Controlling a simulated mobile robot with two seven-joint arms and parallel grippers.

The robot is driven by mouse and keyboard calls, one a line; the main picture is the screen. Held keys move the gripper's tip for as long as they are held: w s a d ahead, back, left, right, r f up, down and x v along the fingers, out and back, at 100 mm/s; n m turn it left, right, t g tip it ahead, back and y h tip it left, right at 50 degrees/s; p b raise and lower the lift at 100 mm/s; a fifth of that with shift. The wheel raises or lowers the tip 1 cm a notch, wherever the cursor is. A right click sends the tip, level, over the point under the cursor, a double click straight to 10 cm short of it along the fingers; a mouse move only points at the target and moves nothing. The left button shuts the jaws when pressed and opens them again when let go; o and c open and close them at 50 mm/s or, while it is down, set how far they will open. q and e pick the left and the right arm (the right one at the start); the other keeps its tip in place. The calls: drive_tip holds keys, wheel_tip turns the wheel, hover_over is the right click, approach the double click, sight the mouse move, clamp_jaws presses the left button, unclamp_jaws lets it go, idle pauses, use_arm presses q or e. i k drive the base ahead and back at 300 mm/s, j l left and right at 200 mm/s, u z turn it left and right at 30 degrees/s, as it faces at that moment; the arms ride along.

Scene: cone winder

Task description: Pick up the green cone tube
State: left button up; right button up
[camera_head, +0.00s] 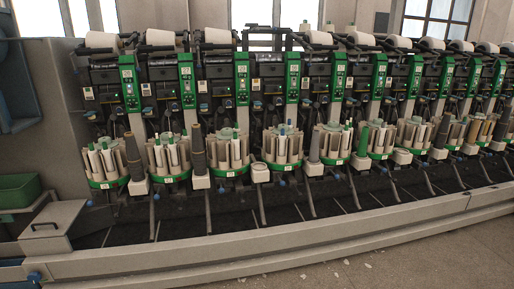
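A green cone tube (363,141) stands upright on a small beige block (361,162) at the front of the winder, right of the picture's middle. It is small in the view, between two round magazines of pale tubes. Neither of my grippers shows in the head view, so I cannot see whether they are open or hold anything.
The long winder has repeated stations with green panels (186,80) and white yarn packages on top. Dark cones (198,150) stand on similar blocks. One block (260,172) is bare. A low beige rail (330,238) runs along the front. Open floor (440,262) lies at lower right.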

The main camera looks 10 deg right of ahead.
sight(361, 152)
drive_tip(key=i+l+z, duration=0.1)
drive_tip(key=i+l, duration=0.35)
drive_tip(key=i+l+z, duration=0.1)
drive_tip(key=i+l, duration=0.3)
drive_tip(key=i, duration=0.15)
drive_tip(key=i+l+z, duration=0.1)
drive_tip(key=i+l, duration=0.25)
drive_tip(key=i, duration=0.2)
